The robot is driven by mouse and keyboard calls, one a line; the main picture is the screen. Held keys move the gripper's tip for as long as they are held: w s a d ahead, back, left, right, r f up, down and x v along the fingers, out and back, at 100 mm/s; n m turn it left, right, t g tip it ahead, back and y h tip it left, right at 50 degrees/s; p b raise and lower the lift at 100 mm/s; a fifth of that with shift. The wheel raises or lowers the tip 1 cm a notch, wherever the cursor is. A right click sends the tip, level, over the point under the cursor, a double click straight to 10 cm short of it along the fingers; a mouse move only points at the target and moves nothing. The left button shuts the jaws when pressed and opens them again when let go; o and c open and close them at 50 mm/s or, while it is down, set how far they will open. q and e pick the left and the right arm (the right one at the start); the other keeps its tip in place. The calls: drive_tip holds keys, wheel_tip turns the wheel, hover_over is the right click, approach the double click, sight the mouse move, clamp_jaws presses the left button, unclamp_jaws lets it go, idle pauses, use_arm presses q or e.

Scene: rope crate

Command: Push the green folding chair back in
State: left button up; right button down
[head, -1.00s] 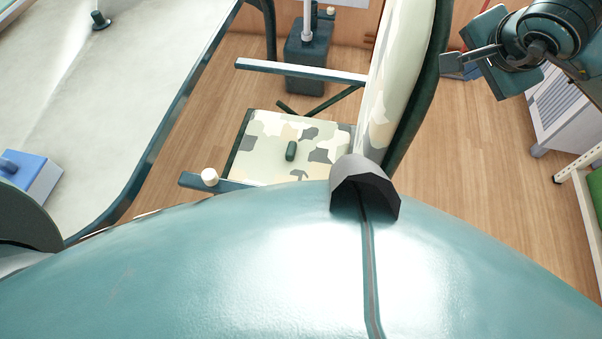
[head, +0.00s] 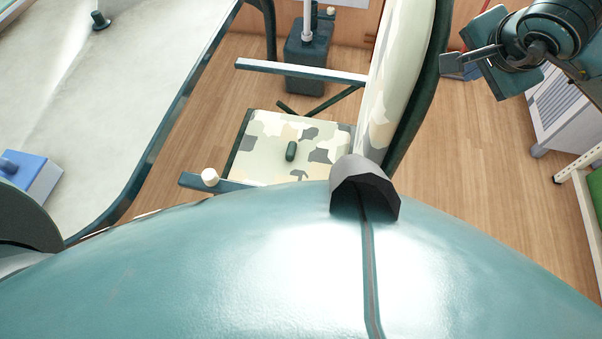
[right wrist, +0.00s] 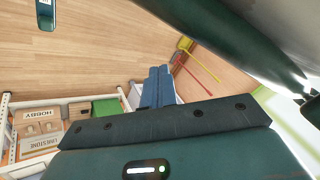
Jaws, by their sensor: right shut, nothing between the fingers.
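The folding chair (head: 290,145) has a camouflage-patterned seat and back with a dark green frame. It stands in the middle of the head view, its seat towards the table and its back on the right. One armrest (head: 300,71) shows fully; the near side is partly hidden by my body. My right gripper (head: 472,55) is to the right of the chair back, apart from it in the picture, shut and empty. Its closed fingers also show in the right wrist view (right wrist: 158,88). My left gripper is not in view.
A light-topped table (head: 110,90) with a dark edge fills the left, with a blue box (head: 30,178) on it. A white cabinet (head: 570,110) stands at the right. Shelves with boxes (right wrist: 40,130) show in the right wrist view. Wood floor (head: 470,180) is clear right of the chair.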

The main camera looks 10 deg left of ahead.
drive_tip(key=shift+a, duration=0.15)
idle(0.4)
drive_tip(key=a+b, duration=0.1)
drive_tip(key=a, duration=0.8)
drive_tip(key=shift+w, duration=0.25)
idle(0.8)
idle(0.3)
drive_tip(key=a+b, duration=0.2)
drive_tip(key=a, duration=0.7)
drive_tip(key=shift+w, duration=0.25)
idle(0.8)
idle(0.3)
drive_tip(key=a+b, duration=0.1)
drive_tip(key=a, duration=0.8)
drive_tip(key=shift+w, duration=0.25)
idle(0.8)
drive_tip(key=shift+a+r, duration=0.1)
